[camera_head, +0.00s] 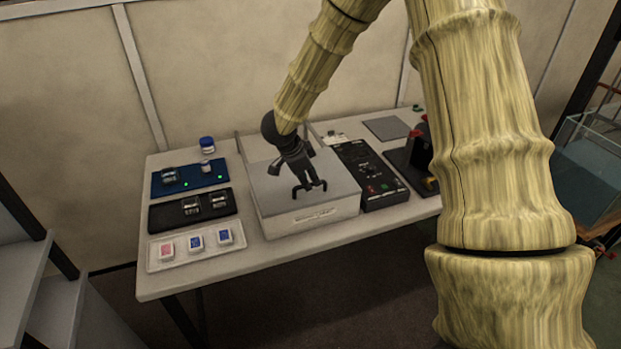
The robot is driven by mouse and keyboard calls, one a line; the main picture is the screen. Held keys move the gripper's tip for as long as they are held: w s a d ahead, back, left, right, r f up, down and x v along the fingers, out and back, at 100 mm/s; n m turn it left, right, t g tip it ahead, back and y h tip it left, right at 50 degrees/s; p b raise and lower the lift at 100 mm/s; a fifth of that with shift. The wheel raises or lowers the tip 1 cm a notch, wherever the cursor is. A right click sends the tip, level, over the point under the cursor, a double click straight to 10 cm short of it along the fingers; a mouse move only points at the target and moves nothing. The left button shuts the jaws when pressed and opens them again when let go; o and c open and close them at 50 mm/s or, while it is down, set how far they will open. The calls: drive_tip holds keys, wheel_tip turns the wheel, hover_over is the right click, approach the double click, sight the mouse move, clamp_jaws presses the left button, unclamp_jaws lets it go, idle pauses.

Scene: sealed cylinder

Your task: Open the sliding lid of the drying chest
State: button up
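The drying chest (330,215) is a low white box with a printed label on its front, standing in the middle of the table. Its flat grey lid (340,178) covers most or all of the top; I cannot tell whether any gap shows at the back. My dark gripper (310,189) hangs over the front middle of the lid. Its two fingers look spread, with nothing visible between them. I cannot tell whether the tips touch the lid. My gripper and arm hide part of the lid, and no handle can be clearly made out.
Left of the chest are a blue tray (211,182), a black tray (165,217) and a white tray (181,264) with small coloured packets. A blue-capped jar (207,145) stands behind. A black control panel (380,190) sits close on the right, with a dark red-topped device (418,155) beyond.

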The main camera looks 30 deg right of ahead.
drive_tip(key=shift+x, duration=1.1)
clamp_jaws()
